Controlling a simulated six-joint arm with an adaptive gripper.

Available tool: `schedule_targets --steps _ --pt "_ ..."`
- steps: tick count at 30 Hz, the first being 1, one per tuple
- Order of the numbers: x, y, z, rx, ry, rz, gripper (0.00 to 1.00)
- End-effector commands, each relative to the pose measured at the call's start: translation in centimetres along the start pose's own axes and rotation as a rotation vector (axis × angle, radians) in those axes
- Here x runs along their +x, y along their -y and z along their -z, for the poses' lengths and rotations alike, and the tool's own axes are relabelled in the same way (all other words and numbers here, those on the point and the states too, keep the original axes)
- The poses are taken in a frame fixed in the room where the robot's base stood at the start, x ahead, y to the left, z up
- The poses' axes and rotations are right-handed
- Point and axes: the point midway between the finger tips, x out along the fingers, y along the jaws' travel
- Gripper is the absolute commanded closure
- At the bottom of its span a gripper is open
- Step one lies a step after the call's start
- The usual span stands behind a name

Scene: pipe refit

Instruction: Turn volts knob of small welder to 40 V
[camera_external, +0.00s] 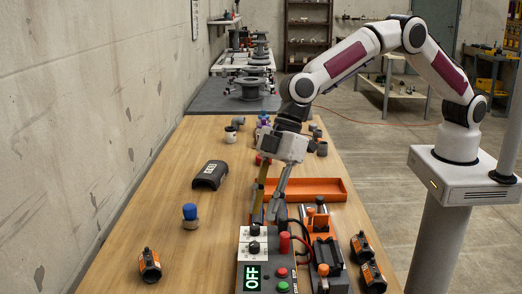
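I cannot tell whether a fingertip touches the welder.
An orange-and-black clamp machine (325,255) stands close right. An orange tray (306,189) lies behind. A black saddle fitting (210,175) and blue-capped piece (190,213) stand left, with clear table around them.

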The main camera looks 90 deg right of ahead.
Motion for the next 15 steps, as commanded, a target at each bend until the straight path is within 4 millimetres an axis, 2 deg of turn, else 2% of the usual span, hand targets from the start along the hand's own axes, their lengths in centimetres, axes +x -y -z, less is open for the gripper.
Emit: schedule_targets --steps 15 --pt "-0.1 1.4 -0.2 -0.134 -0.155 0.103 0.76"
